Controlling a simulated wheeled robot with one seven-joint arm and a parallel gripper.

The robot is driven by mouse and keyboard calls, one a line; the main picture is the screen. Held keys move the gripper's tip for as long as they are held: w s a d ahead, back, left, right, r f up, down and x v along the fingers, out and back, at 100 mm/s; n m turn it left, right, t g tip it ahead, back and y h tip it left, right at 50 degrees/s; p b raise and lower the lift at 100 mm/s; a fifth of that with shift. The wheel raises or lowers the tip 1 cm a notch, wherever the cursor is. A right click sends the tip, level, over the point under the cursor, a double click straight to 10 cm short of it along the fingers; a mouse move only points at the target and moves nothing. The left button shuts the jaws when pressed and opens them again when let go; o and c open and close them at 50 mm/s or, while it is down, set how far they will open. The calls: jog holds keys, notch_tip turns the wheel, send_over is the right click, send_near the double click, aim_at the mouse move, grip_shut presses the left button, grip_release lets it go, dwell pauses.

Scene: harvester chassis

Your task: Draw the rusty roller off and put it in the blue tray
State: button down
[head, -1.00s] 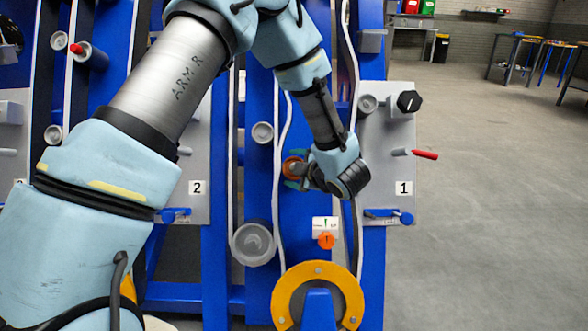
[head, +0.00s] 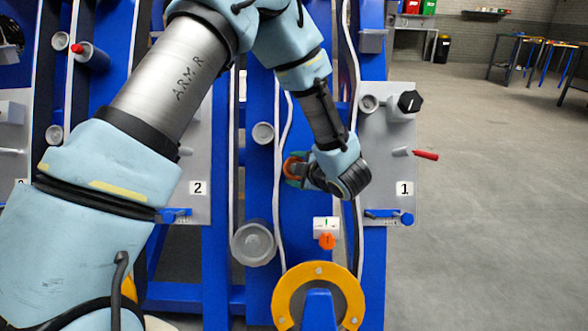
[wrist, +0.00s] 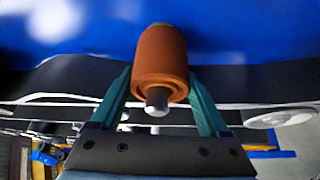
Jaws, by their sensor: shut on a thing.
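The rusty roller (wrist: 160,60) is an orange-brown cylinder with a grey pin end poking from its near face. In the wrist view it sits between the two teal fingers of my gripper (wrist: 160,85), one on each side, and the gripper is shut on it. In the head view the roller (head: 290,168) shows as a small orange-brown patch at the tip of my gripper (head: 297,169), in front of the blue frame. Its far end is hidden, so I cannot tell whether it touches the frame. I cannot make out the blue tray in either view.
White belts (head: 285,130) run vertically beside the gripper. A grey plate marked 1 (head: 403,188) with a black knob and red-tipped lever stands to the right. Open floor (head: 490,220) lies to the right.

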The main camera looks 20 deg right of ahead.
jog(key=shift+r, duration=0.1)
jog(key=s+a+r+p, duration=0.4)
jog(key=s+r, duration=0.2)
jog(key=s, duration=0.3)
jog(key=shift+s+a, duration=0.15)
jog(key=shift+s, duration=0.05)
dwell(1.7)
dwell(0.4)
